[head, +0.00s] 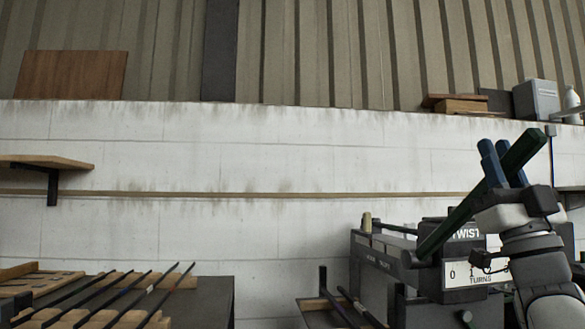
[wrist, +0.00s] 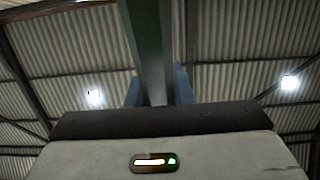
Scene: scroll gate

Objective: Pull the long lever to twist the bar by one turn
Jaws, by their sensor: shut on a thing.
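The long green lever (head: 455,222) slants up and to the right from a hub on the twisting machine (head: 378,255). It also runs down the middle of the wrist view (wrist: 148,45). My gripper (head: 505,162) is shut on the lever near its upper end, with blue fingers on either side. The fingers show in the wrist view too (wrist: 158,88). The machine's front has a "TWIST" label and a white "TURNS" scale (head: 476,273), partly covered by my arm. A thin dark bar (head: 394,228) lies along the machine's top; I cannot tell whether it is twisted.
A rack (head: 112,312) with several dark rods on wooden supports stands at lower left. A small side stand (head: 318,312) with short rods is left of the machine. A wooden shelf (head: 45,162) sticks out at far left.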

